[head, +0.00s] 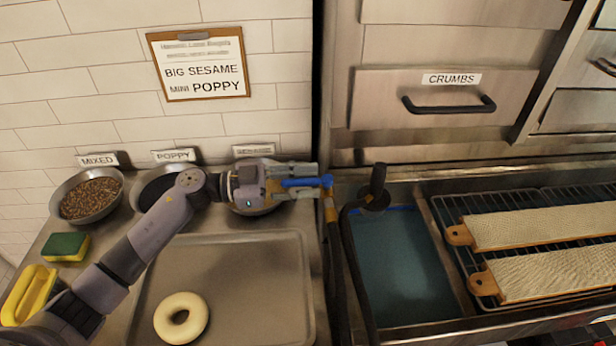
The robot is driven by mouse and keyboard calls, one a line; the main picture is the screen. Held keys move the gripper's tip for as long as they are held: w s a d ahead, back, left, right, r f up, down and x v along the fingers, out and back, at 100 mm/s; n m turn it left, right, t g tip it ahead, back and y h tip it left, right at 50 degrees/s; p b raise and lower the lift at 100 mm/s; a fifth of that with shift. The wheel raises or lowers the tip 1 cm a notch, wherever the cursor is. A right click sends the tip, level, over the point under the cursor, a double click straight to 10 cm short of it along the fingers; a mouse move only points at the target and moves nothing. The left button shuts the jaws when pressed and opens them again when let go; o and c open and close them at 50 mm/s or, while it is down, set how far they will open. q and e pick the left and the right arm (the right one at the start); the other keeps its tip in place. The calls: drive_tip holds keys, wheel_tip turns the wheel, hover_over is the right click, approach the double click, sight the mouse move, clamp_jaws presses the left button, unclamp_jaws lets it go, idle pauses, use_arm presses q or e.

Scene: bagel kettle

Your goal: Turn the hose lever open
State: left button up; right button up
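The hose lever (306,182) is a blue handle on a brass-coloured valve (329,200) at the top of a pipe, right of the metal tray. It points left from the valve, roughly level in the picture. My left gripper (306,182) reaches in from the left, with its grey fingers above and below the lever in the picture. The lever overlaps the space between the fingers. I cannot tell whether they touch or grip it. My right gripper is not in view.
A dark hose (346,260) and black fitting (377,190) stand right of the valve, beside a water-filled basin (405,265). A bagel (181,318) lies on the metal tray (245,285). Seed bowls (92,198) line the wall. Two boards (540,228) (555,270) rest on a rack.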

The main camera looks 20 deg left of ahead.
use_arm(q)
drive_tip(key=shift+w+d, duration=0.1)
drive_tip(key=shift+d, duration=0.25)
drive_tip(key=shift+c, duration=0.4)
clamp_jaws()
idle(0.4)
